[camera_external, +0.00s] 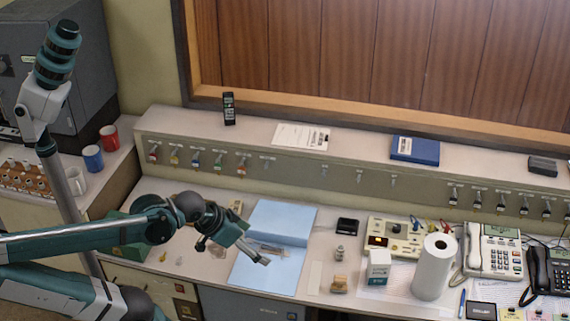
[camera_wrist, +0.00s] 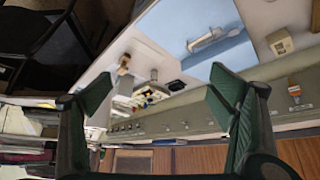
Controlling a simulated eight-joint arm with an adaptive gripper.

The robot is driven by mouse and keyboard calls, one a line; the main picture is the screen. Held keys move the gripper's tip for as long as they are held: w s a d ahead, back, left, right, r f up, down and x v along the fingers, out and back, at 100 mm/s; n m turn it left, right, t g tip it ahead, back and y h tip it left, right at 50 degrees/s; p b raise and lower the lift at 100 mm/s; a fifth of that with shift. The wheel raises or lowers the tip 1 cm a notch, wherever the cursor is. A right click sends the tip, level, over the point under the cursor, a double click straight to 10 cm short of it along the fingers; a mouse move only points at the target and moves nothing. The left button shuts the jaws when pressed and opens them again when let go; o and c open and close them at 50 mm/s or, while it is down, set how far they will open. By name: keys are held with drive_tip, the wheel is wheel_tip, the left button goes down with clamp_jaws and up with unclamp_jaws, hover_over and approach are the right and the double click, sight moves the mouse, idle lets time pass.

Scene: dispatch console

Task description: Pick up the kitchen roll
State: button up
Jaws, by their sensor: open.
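The kitchen roll (camera_external: 434,267) is a white paper roll standing upright on the console desk, right of centre in the external view. A white telephone stands just right of it and a small white box just left. My gripper (camera_external: 252,252) is over the blue folder, well to the left of the roll, and holds nothing. In the wrist view my gripper (camera_wrist: 165,112) has its two green fingers spread wide apart. I cannot make out the roll clearly in the wrist view.
A beige device (camera_external: 394,238) is behind the roll, with a white box (camera_external: 378,268) and a wooden stamp (camera_external: 339,284) to its left. A white telephone (camera_external: 495,252) and a black telephone (camera_external: 549,272) are to the right. The blue folder (camera_external: 280,222) also shows in the wrist view (camera_wrist: 224,52).

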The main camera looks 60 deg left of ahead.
drive_tip(key=r+n+t+h+p, duration=0.2)
drive_tip(key=n+t+h+p, duration=0.5)
drive_tip(key=n, duration=1.4)
hover_over(430, 260)
drive_tip(key=s+d+f+b+v, duration=0.1)
drive_tip(key=b+v, duration=0.2)
drive_tip(key=v, duration=0.5)
drive_tip(key=g+h, duration=0.1)
drive_tip(key=h, duration=0.1)
drive_tip(key=w+f+n, duration=0.1)
drive_tip(key=f+n, duration=0.1)
drive_tip(key=w+d+f+n+t+p, duration=0.1)
drive_tip(key=w+f+n, duration=0.1)
drive_tip(key=f+n, duration=0.1)
drive_tip(key=w+f+n+t, duration=0.1)
drive_tip(key=w+f+n, duration=0.1)
drive_tip(key=shift+w+d+f+n+p, duration=0.2)
drive_tip(key=shift+w+n+p, duration=0.05)
drive_tip(key=shift+n+p, duration=0.05)
drive_tip(key=shift+w+f+n, duration=0.25)
drive_tip(key=shift+f+n, duration=0.55)
drive_tip(key=shift+x, duration=1.35)
